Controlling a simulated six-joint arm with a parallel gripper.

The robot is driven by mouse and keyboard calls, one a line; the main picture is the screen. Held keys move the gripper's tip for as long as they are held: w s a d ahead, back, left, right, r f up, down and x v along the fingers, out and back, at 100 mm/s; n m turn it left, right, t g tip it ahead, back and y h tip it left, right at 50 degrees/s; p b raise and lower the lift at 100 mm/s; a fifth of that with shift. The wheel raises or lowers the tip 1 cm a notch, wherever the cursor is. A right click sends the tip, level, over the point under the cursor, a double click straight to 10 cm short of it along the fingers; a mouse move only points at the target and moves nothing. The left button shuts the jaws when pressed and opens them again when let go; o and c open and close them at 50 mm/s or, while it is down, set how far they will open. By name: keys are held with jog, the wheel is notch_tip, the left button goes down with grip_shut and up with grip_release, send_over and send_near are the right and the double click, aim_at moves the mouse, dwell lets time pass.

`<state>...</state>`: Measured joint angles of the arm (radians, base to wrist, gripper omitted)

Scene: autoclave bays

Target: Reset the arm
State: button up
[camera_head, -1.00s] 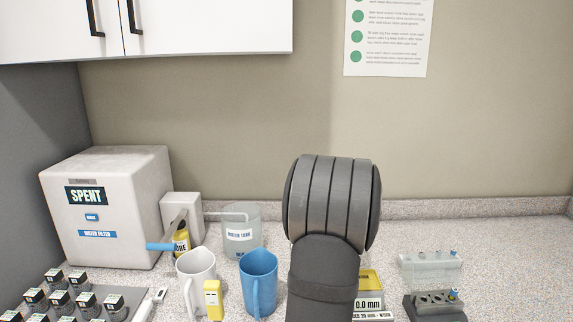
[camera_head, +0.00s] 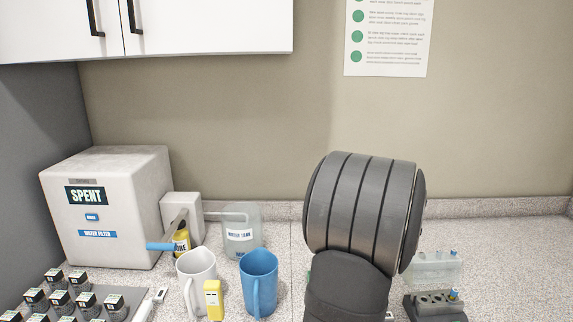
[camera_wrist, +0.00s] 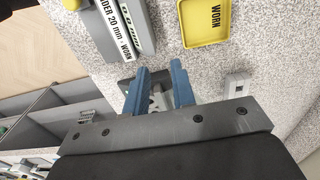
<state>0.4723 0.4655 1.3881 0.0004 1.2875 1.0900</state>
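My arm's dark grey link (camera_head: 362,205) stands upright at the middle right of the head view, and my gripper is out of sight there. In the wrist view my gripper (camera_wrist: 158,75) shows two blue fingers, apart, above the speckled counter. A small grey shape shows between the finger bases, but I cannot tell what it is. Nothing is visibly clamped between the fingertips. A yellow tray marked WORN (camera_wrist: 207,22) and a grey block with a "20 mm - WORN" label (camera_wrist: 118,25) lie beyond the fingertips.
A SPENT box (camera_head: 105,210), water tank (camera_head: 243,235), white mug (camera_head: 196,275), blue mug (camera_head: 258,280) and yellow block (camera_head: 213,299) stand to the left. A grey rack (camera_head: 435,305) and clear holder (camera_head: 432,268) stand right of my arm. The far right counter is clear.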

jog(key=w+a+f, duration=0.6)
jog(key=w, duration=0.1)
jog(key=shift+w+a, duration=0.1)
jog(key=shift+a, duration=0.15)
jog(key=f, duration=0.1)
jog(key=w+a+f, duration=0.1)
jog(key=f, duration=0.1)
jog(key=shift+w+a+f, duration=0.1)
jog(key=shift+w, duration=0.05)
jog(key=shift+f, duration=0.85)
